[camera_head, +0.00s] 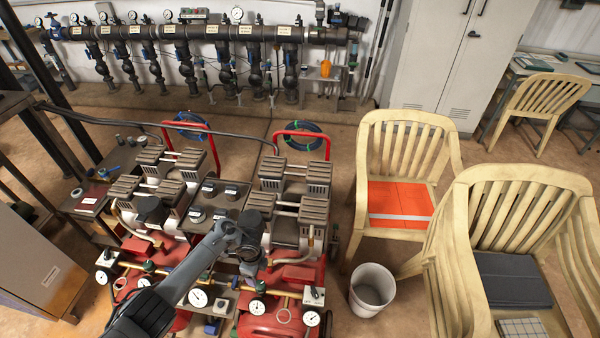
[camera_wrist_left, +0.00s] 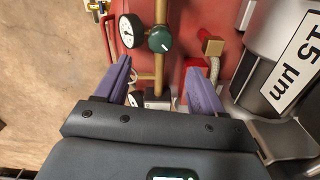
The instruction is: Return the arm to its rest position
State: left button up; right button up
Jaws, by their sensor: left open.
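My left arm (camera_head: 185,275) comes in from the bottom left of the head view and reaches over the red compressor units. My left gripper (camera_head: 248,248) is at its far end, seen from above, with its fingertips hard to make out there. In the left wrist view, the two purple fingers (camera_wrist_left: 159,85) stand apart with nothing held between them. Beyond them are a brass pipe with a dark green knob (camera_wrist_left: 162,40) and a white-faced gauge (camera_wrist_left: 131,30). My right gripper is not in view.
Red compressor tanks (camera_head: 270,322) with several gauges lie below the arm. A white bucket (camera_head: 372,287) and cream chairs (camera_head: 405,145) stand to the right. A pipe manifold (camera_head: 200,32) runs along the back wall.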

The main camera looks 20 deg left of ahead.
pick_arm(q)
jog(key=s+d+f+g, duration=0.1)
jog(key=s+d+f, duration=0.1)
jog(key=s+f, duration=0.3)
jog(key=s+d+f+g+h, duration=0.1)
jog(key=s+d+f, duration=0.15)
jog(key=s, duration=0.55)
jog(key=s+d+f+g, duration=0.1)
jog(key=s+d+f, duration=0.1)
jog(key=s+f, duration=0.35)
jog(key=s+d+r+n+t, duration=0.2)
jog(key=s+d+r+n, duration=0.15)
jog(key=s+d, duration=0.65)
jog(key=w+a+r+n+t+p, duration=0.1)
jog(key=r+n+p, duration=0.4)
jog(key=r+p, duration=1)
jog(key=w+a+r+n+t+p, duration=0.2)
jog(key=r+n+p, duration=0.4)
jog(key=r, duration=3.7)
jog(key=a+t+p, duration=0.1)
jog(key=a+p, duration=0.1)
jog(key=p, duration=0.7)
jog(key=shift+w+a+t+y+p, duration=0.2)
jog(key=shift+w+t+y+p, duration=0.1)
jog(key=shift+y, duration=0.1)
jog(key=shift+f, duration=0.1)
